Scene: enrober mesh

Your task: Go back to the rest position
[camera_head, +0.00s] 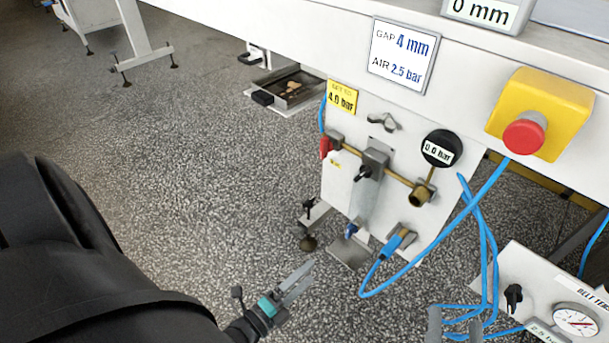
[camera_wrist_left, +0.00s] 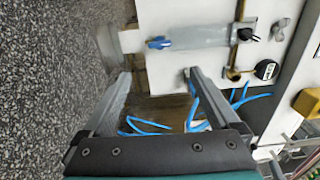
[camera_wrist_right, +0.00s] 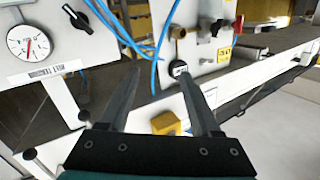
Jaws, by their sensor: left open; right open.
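My left gripper (camera_head: 304,279) is open and empty in the head view, above the speckled floor and to the left of the blue hose loop. In the left wrist view its spread fingers (camera_wrist_left: 157,76) point at the lower part of the white air panel (camera_head: 395,220), with nothing between them. My right gripper (camera_head: 454,328) shows only as two grey fingertips at the bottom edge of the head view. In the right wrist view its fingers (camera_wrist_right: 160,72) are apart and empty, in front of the machine. No rest position is marked in any view.
Blue hoses (camera_head: 487,250) hang close to both grippers. A red stop button (camera_head: 524,136) and a belt tension gauge (camera_head: 575,320) are at right. The floor (camera_head: 220,130) at left is clear.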

